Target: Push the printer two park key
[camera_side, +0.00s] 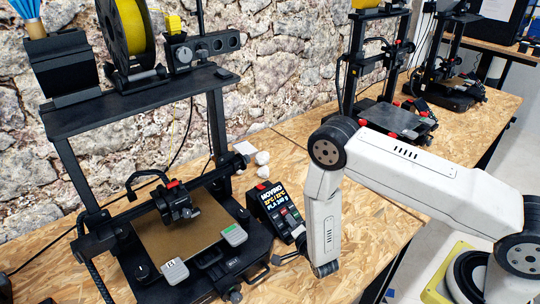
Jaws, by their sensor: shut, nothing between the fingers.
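The nearest printer (75,122) is a black frame with a tan bed (180,243) and a print head (175,203) over it. Its tilted black control panel (275,213) stands at the bed's right, with a lit screen reading "MOVING" and small coloured keys below it. I cannot read which key is the park key, nor a printer number. My gripper (279,260) is shut and empty, low by the panel's bottom end and pointing left. The picture does not clearly show whether it touches the panel; my wrist partly covers the panel's lower right.
Grey clips (174,271) sit on the bed edge. Two more printers (383,113) stand farther back along the wooden bench (340,277). A stone wall runs behind. White lumps (262,160) lie behind the panel. The bench front, right of the near printer, is bare.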

